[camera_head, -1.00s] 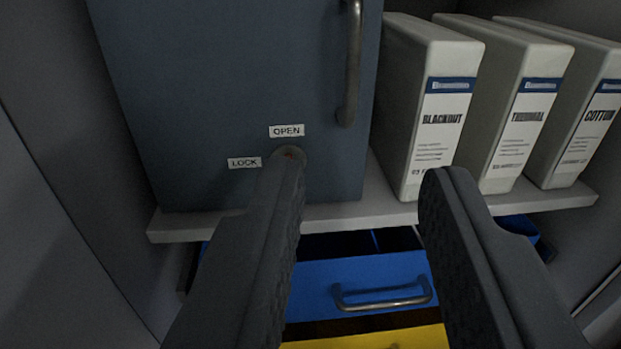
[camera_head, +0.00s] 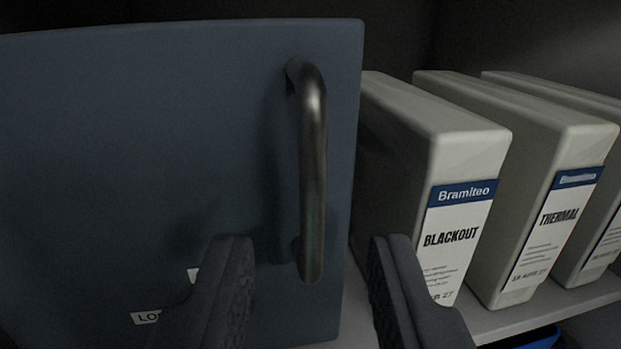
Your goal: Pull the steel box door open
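The steel box door (camera_head: 150,140) is a dark blue-grey panel filling the left and middle of the view. It looks shut. A vertical metal bar handle (camera_head: 315,170) is fixed near its right edge. My gripper (camera_head: 305,255) is open, with one dark finger left of the handle's lower end and the other to its right. The handle lies between the fingers in the picture; I cannot tell how far ahead of the tips it is. A white LOCK label (camera_head: 146,318) is partly hidden behind the left finger, as is a second label (camera_head: 193,274).
White binders stand right of the box on a shelf (camera_head: 490,325), marked BLACKOUT (camera_head: 450,235) and THERMAL (camera_head: 555,225), with a third (camera_head: 605,235) at the right edge. The BLACKOUT binder is close to the right finger. A blue item (camera_head: 540,339) shows below the shelf.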

